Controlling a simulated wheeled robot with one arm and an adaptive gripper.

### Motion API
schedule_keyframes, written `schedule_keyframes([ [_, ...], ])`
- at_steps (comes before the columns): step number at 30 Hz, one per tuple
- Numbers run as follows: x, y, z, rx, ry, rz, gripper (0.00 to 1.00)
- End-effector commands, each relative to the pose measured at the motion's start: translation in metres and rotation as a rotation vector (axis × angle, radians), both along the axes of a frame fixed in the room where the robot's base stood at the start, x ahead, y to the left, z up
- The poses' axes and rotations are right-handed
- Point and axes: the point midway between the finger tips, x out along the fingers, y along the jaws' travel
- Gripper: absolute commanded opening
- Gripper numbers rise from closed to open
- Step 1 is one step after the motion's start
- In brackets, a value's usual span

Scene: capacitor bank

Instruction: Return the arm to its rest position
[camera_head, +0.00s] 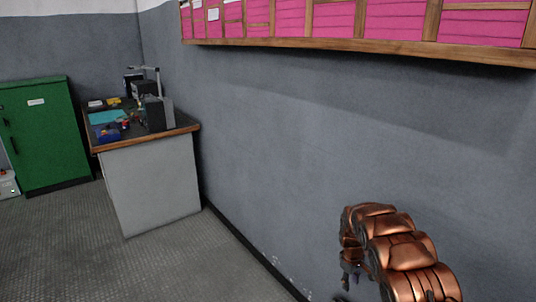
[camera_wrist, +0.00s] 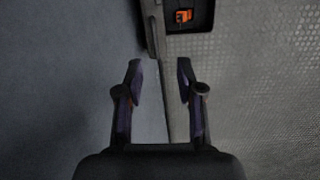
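My arm, copper-coloured, is folded at the lower right of the head view, near the grey wall. My gripper (camera_wrist: 160,80) shows in the wrist view with its two dark fingers apart and nothing between them. Beyond the fingers are the wall, a grey strip along its foot and the floor. In the head view the gripper end is small and partly hidden by the arm.
A workbench (camera_head: 155,185) with several tools stands against the wall (camera_head: 330,150). A green cabinet (camera_head: 40,135) is at the far left. A pink wooden-framed board (camera_head: 395,20) hangs above. The textured floor (camera_head: 70,250) is clear at the lower left. A black object with an orange part (camera_wrist: 184,16) shows at the top of the wrist view.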

Motion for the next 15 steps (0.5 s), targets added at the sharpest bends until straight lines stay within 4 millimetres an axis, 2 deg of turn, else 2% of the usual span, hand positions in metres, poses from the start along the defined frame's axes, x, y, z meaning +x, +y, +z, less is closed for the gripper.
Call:
schedule_keyframes([
  [3,-0.014,-0.005,0.033,-0.025,0.006,-0.044,0.37],
  [8,-0.038,-0.007,0.070,-0.049,0.020,-0.106,0.37],
  [15,-0.081,-0.004,0.124,-0.071,0.039,-0.201,0.37],
])
